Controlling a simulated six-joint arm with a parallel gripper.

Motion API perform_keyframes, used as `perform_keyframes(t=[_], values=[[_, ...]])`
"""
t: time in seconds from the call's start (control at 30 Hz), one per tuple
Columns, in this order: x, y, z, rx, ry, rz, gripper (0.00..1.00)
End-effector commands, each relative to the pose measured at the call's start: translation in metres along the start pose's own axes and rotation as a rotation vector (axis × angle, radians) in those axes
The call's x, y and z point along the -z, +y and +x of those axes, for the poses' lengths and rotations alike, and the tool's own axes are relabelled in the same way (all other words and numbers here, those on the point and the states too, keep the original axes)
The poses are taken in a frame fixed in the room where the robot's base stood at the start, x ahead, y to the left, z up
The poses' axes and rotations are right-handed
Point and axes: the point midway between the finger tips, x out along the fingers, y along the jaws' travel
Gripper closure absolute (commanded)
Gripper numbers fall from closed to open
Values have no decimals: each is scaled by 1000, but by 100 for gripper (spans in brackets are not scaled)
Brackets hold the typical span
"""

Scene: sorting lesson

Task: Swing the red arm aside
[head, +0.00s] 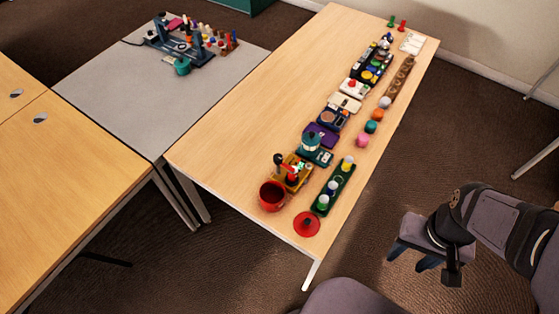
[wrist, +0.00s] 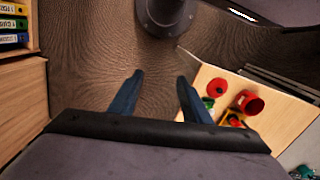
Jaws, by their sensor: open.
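A small yellow-based device (head: 278,184) stands near the front end of the wooden table in the head view. It carries a red upright part (head: 292,179) and a dark post with a knob; which piece is the red arm is too small to tell. My gripper (head: 411,262) is off the table's right side, over the floor, well apart from the device. Its two blue fingers (wrist: 160,78) are spread and empty in the wrist view.
A red cup (head: 272,195) stands just in front of the device. A red disc (head: 306,224) and a green tray of jars (head: 334,187) are close by. A teal-topped device (head: 313,146) and several others line the table behind. The table's left side (head: 240,130) is clear.

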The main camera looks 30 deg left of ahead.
Motion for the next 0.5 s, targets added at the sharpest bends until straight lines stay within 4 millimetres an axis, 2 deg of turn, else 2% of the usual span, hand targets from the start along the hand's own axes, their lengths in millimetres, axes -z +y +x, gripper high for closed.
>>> perform_keyframes(t=[0.03,0.13,0.23,0.37,0.4,0.5], values=[[-5,-14,31,-3,-34,-67,56],[-16,-40,72,-17,-100,-201,56],[-8,-72,108,-35,-127,-343,56],[18,-131,150,-54,-108,-534,56],[28,-154,163,-57,-90,-594,56],[55,-214,181,-54,-26,-712,56]])
